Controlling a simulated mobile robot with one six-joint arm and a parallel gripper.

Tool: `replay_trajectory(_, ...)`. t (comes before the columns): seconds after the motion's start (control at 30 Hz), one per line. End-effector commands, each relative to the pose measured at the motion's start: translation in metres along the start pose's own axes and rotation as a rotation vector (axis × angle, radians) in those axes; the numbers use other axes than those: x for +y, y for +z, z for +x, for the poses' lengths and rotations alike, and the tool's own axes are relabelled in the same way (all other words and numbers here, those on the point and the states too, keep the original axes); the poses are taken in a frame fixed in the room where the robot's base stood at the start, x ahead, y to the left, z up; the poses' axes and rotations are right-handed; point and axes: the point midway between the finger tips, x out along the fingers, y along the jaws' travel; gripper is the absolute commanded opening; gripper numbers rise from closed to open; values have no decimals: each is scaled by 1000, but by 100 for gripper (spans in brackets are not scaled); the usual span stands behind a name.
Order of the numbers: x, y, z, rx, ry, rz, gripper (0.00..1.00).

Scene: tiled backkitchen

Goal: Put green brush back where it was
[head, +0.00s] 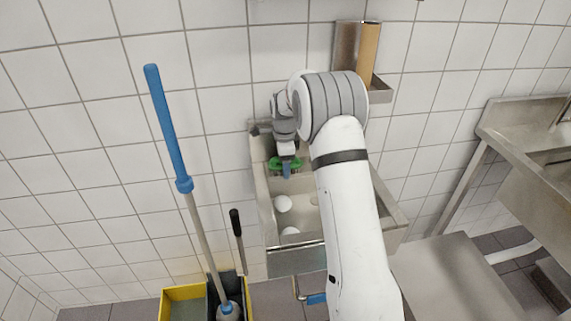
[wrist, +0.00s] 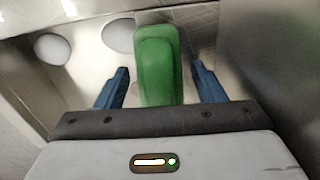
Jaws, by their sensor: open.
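The green brush (wrist: 158,68) lies between the two blue fingers of my gripper (wrist: 162,88) in the wrist view. A gap shows on each side of it, so the fingers stand apart from it there. In the head view my gripper (head: 287,170) reaches down into the sink basin (head: 262,205), and parts of the green brush (head: 274,163) show around the fingers. My arm hides the right part of the basin. I cannot tell what the brush rests on.
White round objects (head: 283,203) lie in the basin. A steel wall holder (head: 379,92) with a tan board (head: 369,55) hangs above. A blue-handled mop (head: 166,125) stands in a yellow bucket (head: 182,293) at left. A steel sink unit (head: 520,135) is at right.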

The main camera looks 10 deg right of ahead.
Motion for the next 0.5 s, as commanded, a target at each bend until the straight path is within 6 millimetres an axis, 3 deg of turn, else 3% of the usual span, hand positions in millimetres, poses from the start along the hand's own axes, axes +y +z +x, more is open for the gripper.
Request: replay_trajectory(0.5,-4,-9,-73,0,-2,2,63)
